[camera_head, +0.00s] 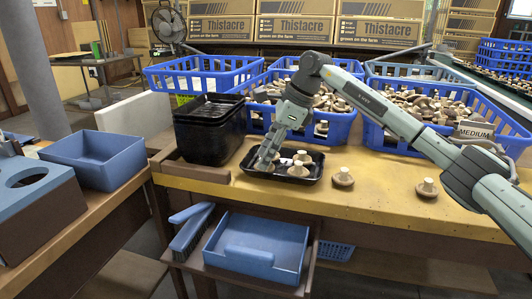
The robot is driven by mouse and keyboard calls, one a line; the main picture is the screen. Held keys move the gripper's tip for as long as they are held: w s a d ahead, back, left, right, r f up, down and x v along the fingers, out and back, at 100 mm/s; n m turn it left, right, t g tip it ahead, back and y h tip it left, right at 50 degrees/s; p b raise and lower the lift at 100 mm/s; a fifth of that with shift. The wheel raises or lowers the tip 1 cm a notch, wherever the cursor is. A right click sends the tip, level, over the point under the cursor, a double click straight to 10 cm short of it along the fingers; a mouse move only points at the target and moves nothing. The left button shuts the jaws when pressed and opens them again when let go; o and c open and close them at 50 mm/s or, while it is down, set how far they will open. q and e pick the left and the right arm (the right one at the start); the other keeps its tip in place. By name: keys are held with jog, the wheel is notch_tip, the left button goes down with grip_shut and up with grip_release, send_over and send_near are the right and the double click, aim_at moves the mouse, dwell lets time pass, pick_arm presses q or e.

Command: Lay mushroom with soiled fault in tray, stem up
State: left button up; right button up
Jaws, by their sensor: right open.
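A black tray (311,178) lies on the yellow table (230,192). Several pale mushrooms sit in it, among them a stem-up mushroom (302,157) and another in front (298,170). My right gripper (265,160) is open and points down into the left part of the tray. Its fingers hide part of the tray, and I cannot tell whether they touch a mushroom. Two mushrooms stand stem up on the table right of the tray: a nearer-tray mushroom (343,178) and a farther-right mushroom (427,188). No soiling is clear at this size. My left gripper is not in view.
A stack of black trays (207,135) stands left of the tray. Blue crates of mushrooms (372,134) line the back, one labelled MEDIUM (474,130). A blue bin (97,160) is on the left table. A blue open drawer tray (255,245) sits below. The table front is clear.

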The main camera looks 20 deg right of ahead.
jog(key=v, duration=1.2)
jog(key=shift+s, duration=0.1)
